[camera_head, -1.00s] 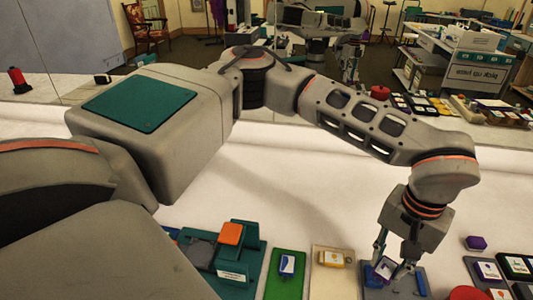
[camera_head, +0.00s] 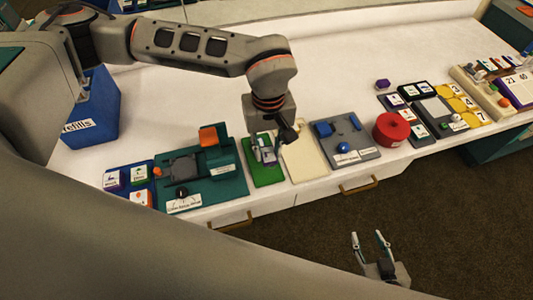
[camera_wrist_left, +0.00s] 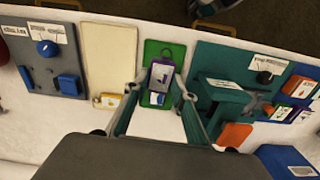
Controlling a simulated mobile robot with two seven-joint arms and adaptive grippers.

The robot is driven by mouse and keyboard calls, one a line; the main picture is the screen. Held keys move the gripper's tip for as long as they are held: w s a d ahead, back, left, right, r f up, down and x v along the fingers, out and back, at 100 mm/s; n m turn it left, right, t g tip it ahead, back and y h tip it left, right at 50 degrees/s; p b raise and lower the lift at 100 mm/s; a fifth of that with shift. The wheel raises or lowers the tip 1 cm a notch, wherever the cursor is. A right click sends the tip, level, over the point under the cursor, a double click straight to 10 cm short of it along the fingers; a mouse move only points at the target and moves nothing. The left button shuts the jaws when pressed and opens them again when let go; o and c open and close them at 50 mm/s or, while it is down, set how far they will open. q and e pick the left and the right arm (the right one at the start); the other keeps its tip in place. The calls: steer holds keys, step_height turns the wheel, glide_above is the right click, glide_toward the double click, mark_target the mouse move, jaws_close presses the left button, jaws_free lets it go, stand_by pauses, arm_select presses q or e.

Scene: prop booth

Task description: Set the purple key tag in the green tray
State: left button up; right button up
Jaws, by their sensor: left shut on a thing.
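The purple key tag (camera_wrist_left: 161,76), with a pale label and a ring at its end, is held between the fingertips of my left gripper (camera_wrist_left: 160,84). In the head view my left gripper (camera_head: 266,153) is above the green tray (camera_head: 265,175), and its fingers partly hide the tag. The green tray (camera_wrist_left: 150,50) lies beneath the tag in the left wrist view. A blue and white tag (camera_wrist_left: 157,98) lies in that tray. Whether the purple tag touches the tray is hard to tell. My right gripper (camera_head: 369,238) is open and empty, out over the floor.
A cream tray (camera_head: 303,160) and a grey tray (camera_head: 362,153) with blue pieces stand right of the green tray. A teal stand (camera_head: 228,188) is close on its left. A red round thing (camera_head: 391,129) and a blue bin (camera_head: 95,115) stand further out. The counter behind is clear.

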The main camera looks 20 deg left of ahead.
mark_target(266, 171)
arm_select(q)
steer(key=shift+s+a+f, duration=0.1)
steer(key=shift+s+f, duration=0.05)
steer(key=shift+s, duration=0.05)
steer(key=shift+s+f+n, duration=0.1)
steer(key=shift+f+n, duration=0.15)
steer(key=shift+n, duration=0.05)
steer(key=shift+f+b, duration=0.5)
steer(key=shift+f, duration=0.25)
steer(key=shift+f+b, duration=1.15)
steer(key=shift+f, duration=0.9)
steer(key=o, duration=1.1)
steer(key=shift+c, duration=0.2)
steer(key=shift+o, duration=0.2)
step_height(266, 171, up, 12)
